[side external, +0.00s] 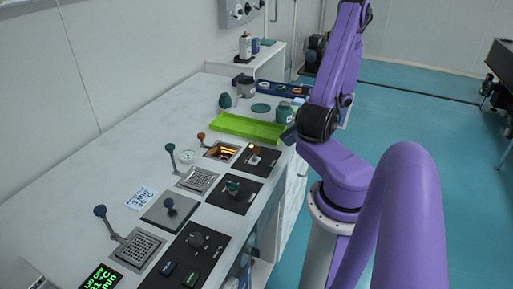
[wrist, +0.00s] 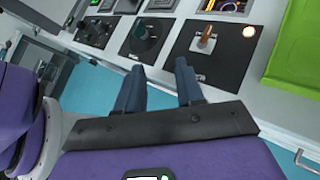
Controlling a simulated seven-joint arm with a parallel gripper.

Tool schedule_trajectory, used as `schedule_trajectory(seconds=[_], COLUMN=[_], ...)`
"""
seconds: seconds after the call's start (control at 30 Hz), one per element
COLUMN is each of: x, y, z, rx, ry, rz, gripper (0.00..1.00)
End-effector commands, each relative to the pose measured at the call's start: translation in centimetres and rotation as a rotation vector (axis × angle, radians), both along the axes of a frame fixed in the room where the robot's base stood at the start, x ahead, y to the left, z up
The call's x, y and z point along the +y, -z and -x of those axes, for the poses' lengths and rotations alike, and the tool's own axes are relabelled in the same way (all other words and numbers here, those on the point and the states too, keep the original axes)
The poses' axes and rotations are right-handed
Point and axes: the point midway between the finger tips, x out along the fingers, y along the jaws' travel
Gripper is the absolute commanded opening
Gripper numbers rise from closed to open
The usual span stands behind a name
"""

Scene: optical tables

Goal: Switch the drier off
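A square heater-like unit (side external: 222,151) glows orange inside on the bench; it is the likely drier, though I see no readable label. Its glow also shows at the top of the wrist view (wrist: 230,5). In front of it is a black control panel (side external: 262,164) with an orange-brown switch (side external: 254,150). In the wrist view the switch (wrist: 206,40) stands on the panel, beside a small lit lamp (wrist: 196,77). My gripper (wrist: 159,72) is open and empty, its two dark fingers apart at the panel's near edge. The switch is beyond the fingertips, not touched.
A green tray (side external: 246,128) lies just beyond the panel. A neighbouring black panel (side external: 233,195) carries a dark green knob (side external: 232,186). Levers with round knobs (side external: 170,148) stand behind the units. Jars (side external: 284,112) stand at the bench's far end. Floor is open to the right.

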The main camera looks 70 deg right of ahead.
Motion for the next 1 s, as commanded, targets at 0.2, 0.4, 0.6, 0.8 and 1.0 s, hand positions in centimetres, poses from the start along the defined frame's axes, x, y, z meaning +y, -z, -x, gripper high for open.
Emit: schedule_trajectory(seconds=[0.2,0.4,0.6,0.8,1.0], x=[-1.6,-2.4,-2.7,-2.3,-1.6], y=[0.7,1.1,1.3,1.8,3.0], z=[2.4,4.2,4.9,3.3,0.0], rx=[-0.02,-0.049,-0.065,-0.067,-0.065], ry=[0.346,0.578,0.665,0.665,0.662], rz=[-0.123,-0.204,-0.234,-0.238,-0.239], gripper=[0.37,0.37,0.37,0.37,0.37])
